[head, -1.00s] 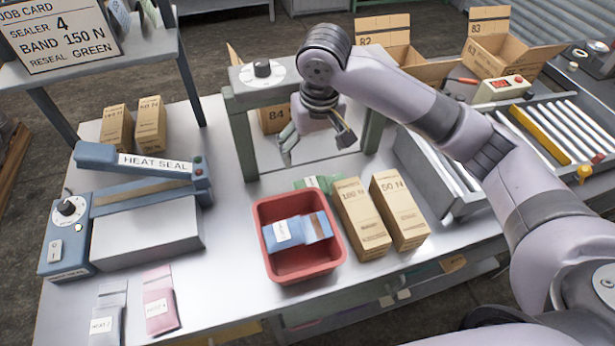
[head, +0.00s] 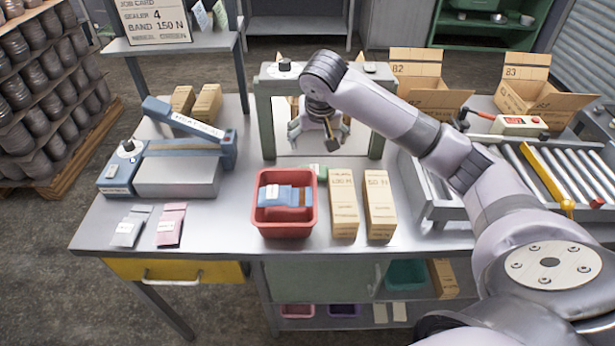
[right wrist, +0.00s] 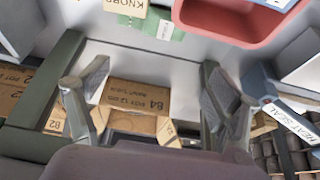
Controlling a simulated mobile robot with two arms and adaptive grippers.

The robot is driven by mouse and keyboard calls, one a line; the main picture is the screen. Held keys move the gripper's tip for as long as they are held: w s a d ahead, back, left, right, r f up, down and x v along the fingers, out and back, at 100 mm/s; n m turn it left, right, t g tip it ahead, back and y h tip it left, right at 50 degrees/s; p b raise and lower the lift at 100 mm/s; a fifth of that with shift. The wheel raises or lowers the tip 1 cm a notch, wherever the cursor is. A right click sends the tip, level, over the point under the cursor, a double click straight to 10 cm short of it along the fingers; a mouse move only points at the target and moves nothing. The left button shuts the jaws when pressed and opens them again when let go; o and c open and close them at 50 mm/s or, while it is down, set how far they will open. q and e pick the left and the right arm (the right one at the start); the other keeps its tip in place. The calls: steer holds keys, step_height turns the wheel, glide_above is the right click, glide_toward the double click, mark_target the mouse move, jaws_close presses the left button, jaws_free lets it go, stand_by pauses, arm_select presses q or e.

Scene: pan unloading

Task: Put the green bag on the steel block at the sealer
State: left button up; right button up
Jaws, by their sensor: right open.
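The green bag (head: 318,172) lies on the table behind the red bin, mostly hidden by the bin and a carton in the head view. It also shows at the top of the right wrist view (right wrist: 165,27), with a white label. The steel block (head: 178,178) sits in front of the blue heat sealer (head: 185,125) at the left; its top looks bare. My right gripper (head: 314,139) is open and empty, within the green frame, behind the green bag. Its two spread fingers show in the right wrist view (right wrist: 155,95). My left gripper is out of view.
The red bin (head: 285,228) holds a blue bag (head: 282,196). The green frame (head: 266,125) has posts either side of my gripper. A grey and a pink bag (head: 171,225) lie front left. A roller conveyor (head: 520,160) is at right.

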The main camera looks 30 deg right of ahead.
steer(key=p, duration=0.1)
glide_toward(314, 167)
steer(key=shift+w+d+r, duration=0.15)
steer(key=shift+w+d, duration=0.05)
steer(key=shift+d, duration=0.2)
steer(key=x, duration=0.3)
steer(key=shift+f+p, duration=0.4)
steer(key=shift+w+f, duration=0.1)
steer(key=shift+f, duration=0.15)
steer(key=x, duration=0.1)
steer(key=p+x, duration=0.1)
steer(key=x, duration=0.2)
steer(key=shift+a+f+p, duration=0.25)
steer(key=shift+a+p, duration=0.05)
steer(key=shift+p, duration=0.1)
steer(key=shift+w+f, duration=0.1)
steer(key=shift+f, duration=0.15)
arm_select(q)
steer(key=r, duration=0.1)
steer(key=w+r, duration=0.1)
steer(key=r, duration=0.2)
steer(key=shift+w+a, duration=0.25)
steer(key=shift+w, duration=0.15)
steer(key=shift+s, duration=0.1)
